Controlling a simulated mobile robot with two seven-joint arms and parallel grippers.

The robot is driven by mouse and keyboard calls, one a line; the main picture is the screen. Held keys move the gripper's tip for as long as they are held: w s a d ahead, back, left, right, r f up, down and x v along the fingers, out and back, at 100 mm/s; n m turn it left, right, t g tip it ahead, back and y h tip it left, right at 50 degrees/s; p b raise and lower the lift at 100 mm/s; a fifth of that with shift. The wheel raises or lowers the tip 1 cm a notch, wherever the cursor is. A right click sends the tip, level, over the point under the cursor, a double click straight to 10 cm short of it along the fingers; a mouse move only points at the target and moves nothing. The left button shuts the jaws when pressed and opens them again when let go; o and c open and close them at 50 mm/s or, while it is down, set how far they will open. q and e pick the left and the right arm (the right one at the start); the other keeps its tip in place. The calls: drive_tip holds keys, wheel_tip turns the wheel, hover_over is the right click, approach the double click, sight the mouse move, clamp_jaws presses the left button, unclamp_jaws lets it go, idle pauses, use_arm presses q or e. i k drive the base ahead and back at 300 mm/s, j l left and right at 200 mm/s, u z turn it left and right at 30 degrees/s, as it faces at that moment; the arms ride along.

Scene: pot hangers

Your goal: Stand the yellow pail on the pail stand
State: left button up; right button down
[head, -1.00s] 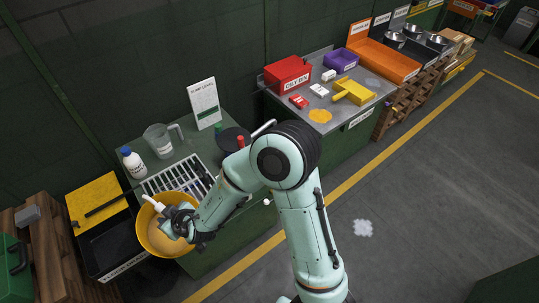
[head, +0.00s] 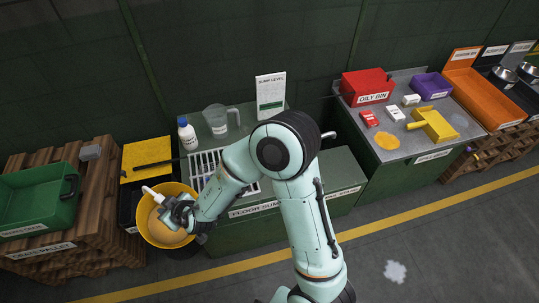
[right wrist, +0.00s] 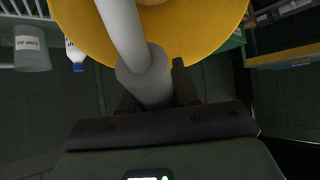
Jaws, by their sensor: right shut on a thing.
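The yellow pail (head: 158,230) hangs from my right gripper (head: 172,212), at the front left of the floor-sump counter in the head view. Its opening faces up toward the camera and its inside looks tan. My right gripper is shut on the pail's white handle (head: 158,195). In the right wrist view, the white handle (right wrist: 122,30) runs down between the fingers, with the yellow pail (right wrist: 75,18) behind it. My left gripper is not in view.
A pallet (head: 105,190) with a green crate (head: 38,200) stands at the left. A bottle (head: 187,134), a jug (head: 218,121) and a grating are on the sump counter. Red bin (head: 366,84), yellow scoop (head: 436,127) and small boxes share the right counter. The front floor is open.

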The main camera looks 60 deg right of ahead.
sight(337, 173)
drive_tip(key=k+l+u, duration=0.2)
drive_tip(key=l, duration=0.25)
drive_tip(key=k+l+u, duration=0.15)
drive_tip(key=l, duration=0.3)
drive_tip(key=k+l+u, duration=0.2)
drive_tip(key=k+l, duration=0.85)
drive_tip(key=l, duration=0.2)
drive_tip(key=k+l+u, duration=0.15)
drive_tip(key=k+l, duration=0.55)
drive_tip(key=l, duration=0.2)
drive_tip(key=i+l, duration=0.15)
drive_tip(key=i, duration=0.2)
